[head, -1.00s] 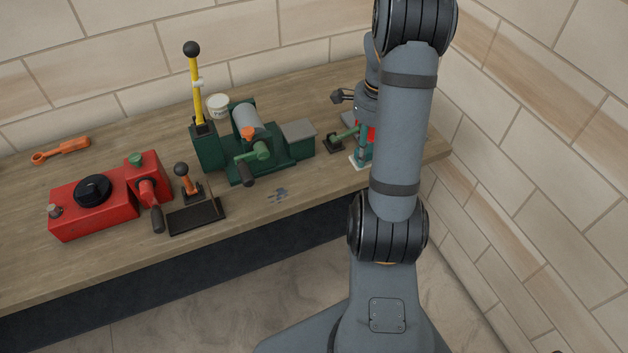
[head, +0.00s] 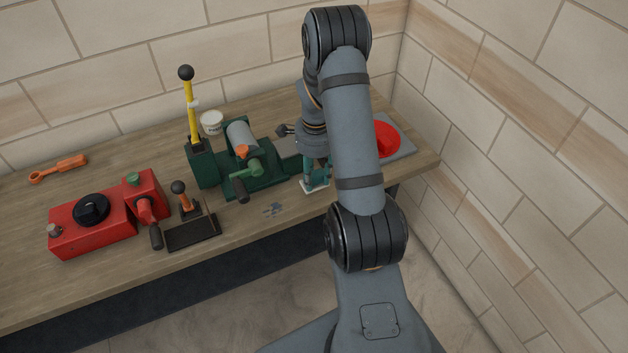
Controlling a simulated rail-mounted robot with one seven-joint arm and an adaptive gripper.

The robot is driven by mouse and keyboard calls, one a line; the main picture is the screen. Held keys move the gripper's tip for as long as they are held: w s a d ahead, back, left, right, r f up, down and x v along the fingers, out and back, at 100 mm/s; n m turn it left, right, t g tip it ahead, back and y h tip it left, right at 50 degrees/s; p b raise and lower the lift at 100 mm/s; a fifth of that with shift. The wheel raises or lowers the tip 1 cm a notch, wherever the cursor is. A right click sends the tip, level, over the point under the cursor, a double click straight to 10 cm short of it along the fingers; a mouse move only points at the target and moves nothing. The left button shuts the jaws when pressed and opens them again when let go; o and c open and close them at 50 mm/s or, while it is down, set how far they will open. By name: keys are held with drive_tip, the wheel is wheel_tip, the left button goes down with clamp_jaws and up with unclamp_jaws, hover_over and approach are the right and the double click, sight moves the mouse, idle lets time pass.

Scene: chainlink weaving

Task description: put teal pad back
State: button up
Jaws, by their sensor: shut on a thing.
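My gripper (head: 317,168) is at the right part of the bench, just right of the green machine, pointing down. It is shut on the teal pad (head: 315,183), a small teal piece with a pale, flat underside. The pad is low over the wood near the front edge; I cannot tell whether it touches the bench. My arm hides part of the gripper and what lies behind it.
A green hand-cranked machine (head: 247,180) with a yellow lever (head: 192,108) stands left of my gripper. A red machine (head: 95,218) is at the left. A red round dish (head: 386,139) sits on a grey plate (head: 404,150) at right. Small metal pieces (head: 273,209) lie in front.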

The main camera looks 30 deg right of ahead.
sight(314, 185)
drive_tip(key=shift+w+a+f, duration=0.15)
wheel_tip(314, 185, down, 3)
drive_tip(key=shift+r+p, duration=0.15)
drive_tip(key=shift+p, duration=0.6)
drive_tip(key=shift+f, duration=0.45)
drive_tip(key=shift+f, duration=0.1)
drive_tip(key=shift+f+b, duration=0.1)
drive_tip(key=shift+b, duration=0.2)
drive_tip(key=o, duration=1.1)
drive_tip(key=shift+o, duration=0.4)
drive_tip(key=shift+r+p, duration=0.2)
drive_tip(key=shift+p, duration=0.35)
